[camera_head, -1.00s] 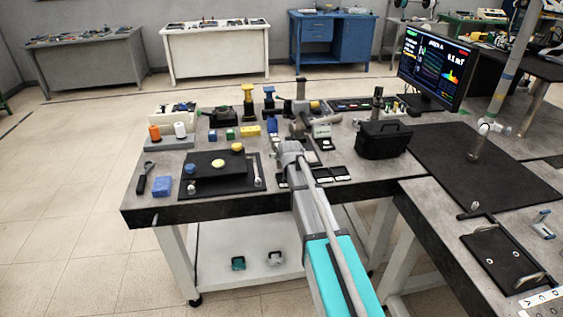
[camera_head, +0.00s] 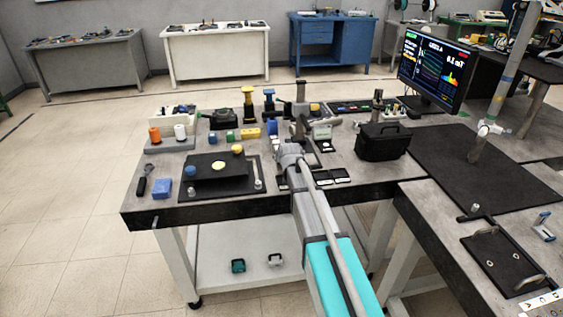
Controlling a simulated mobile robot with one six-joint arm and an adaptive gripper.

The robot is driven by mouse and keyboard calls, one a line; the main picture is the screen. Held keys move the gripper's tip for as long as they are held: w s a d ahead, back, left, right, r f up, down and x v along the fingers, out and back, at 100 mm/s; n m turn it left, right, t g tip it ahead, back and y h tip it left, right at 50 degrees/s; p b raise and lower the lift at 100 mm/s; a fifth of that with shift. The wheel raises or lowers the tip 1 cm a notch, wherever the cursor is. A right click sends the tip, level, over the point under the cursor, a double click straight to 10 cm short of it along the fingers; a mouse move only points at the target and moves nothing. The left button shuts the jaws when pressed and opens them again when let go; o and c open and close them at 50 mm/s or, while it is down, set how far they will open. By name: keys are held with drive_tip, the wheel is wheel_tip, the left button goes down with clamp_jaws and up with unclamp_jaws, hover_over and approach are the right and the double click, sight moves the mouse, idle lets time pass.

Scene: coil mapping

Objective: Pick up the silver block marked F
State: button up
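My arm reaches over the near edge of the grey workbench (camera_head: 222,208), and its wrist hides part of the bench top. My gripper (camera_head: 300,130) is small and dark beyond the wrist, among the bench items; its fingers cannot be made out. A small pale silver block-like item (camera_head: 322,132) stands just right of the gripper, near a black pad with a white label. No letter F can be read on it, so I cannot tell whether it is the marked block. I cannot see whether the gripper touches it.
A black case (camera_head: 382,142) stands to the right, with a monitor (camera_head: 432,65) behind it. A black plate with yellow and blue knobs (camera_head: 218,166) lies left of my arm. A blue block (camera_head: 162,188) sits near the left edge. Coloured blocks and upright stands crowd the back.

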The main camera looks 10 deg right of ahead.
drive_tip(key=shift+r, duration=0.1)
clamp_jaws()
wheel_tip(320, 180, up, 2)
drive_tip(key=p, duration=0.2)
drive_tip(key=shift+r+p, duration=0.25)
drive_tip(key=shift+p, duration=0.1)
drive_tip(key=p+v, duration=1)
drive_tip(key=v, duration=0.7)
drive_tip(key=shift+s, duration=0.2)
drive_tip(key=shift+d, duration=0.15)
